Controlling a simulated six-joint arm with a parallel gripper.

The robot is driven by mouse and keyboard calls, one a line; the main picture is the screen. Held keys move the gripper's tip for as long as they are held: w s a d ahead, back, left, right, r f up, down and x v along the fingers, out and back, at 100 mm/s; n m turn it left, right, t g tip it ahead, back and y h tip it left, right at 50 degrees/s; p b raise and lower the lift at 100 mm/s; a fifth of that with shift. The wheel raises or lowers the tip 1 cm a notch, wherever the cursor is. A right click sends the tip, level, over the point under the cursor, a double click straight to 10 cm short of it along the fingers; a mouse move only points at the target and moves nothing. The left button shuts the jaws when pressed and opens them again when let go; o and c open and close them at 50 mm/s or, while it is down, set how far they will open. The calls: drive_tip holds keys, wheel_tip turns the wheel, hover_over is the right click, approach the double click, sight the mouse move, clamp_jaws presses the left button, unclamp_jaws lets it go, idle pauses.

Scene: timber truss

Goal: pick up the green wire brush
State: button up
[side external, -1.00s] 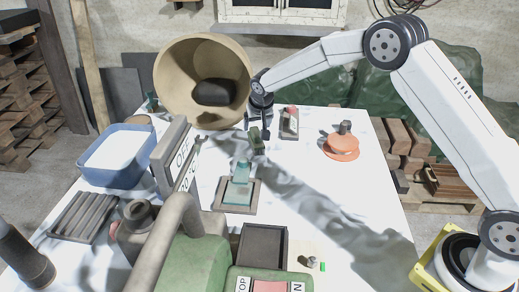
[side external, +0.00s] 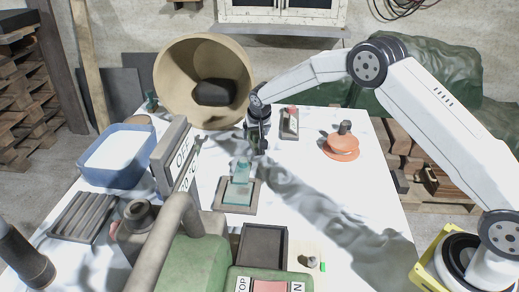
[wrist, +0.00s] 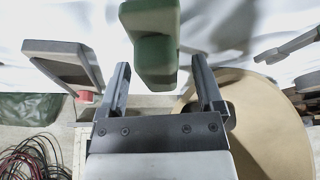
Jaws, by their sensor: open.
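The green wire brush (wrist: 152,45) shows in the wrist view as a green body, its near end lying between my two fingers with a gap on each side. Its bristles cannot be made out. My gripper (wrist: 160,66) is open, with one finger on either side of the brush and no clear contact. In the side external view my gripper (side external: 257,143) points down over the white table, just in front of the big tan drum. There the gripper hides most of the brush.
The tan drum (side external: 172,75) lies open behind my gripper. A block with a red part (side external: 289,124) stands close on the right. A glass piece (side external: 242,172) on a tray stands in front. A blue basin (side external: 149,147) is at left, an orange disc (side external: 341,153) at right.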

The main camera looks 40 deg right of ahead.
clamp_jaws()
idle(0.3)
drive_tip(key=shift+r, duration=0.1)
drive_tip(key=shift+r, duration=0.7)
drive_tip(key=s+r, duration=1.1)
drive_tip(key=s, duration=0.3)
drive_tip(key=shift+r, duration=0.25)
drive_tip(key=shift+a, duration=0.1)
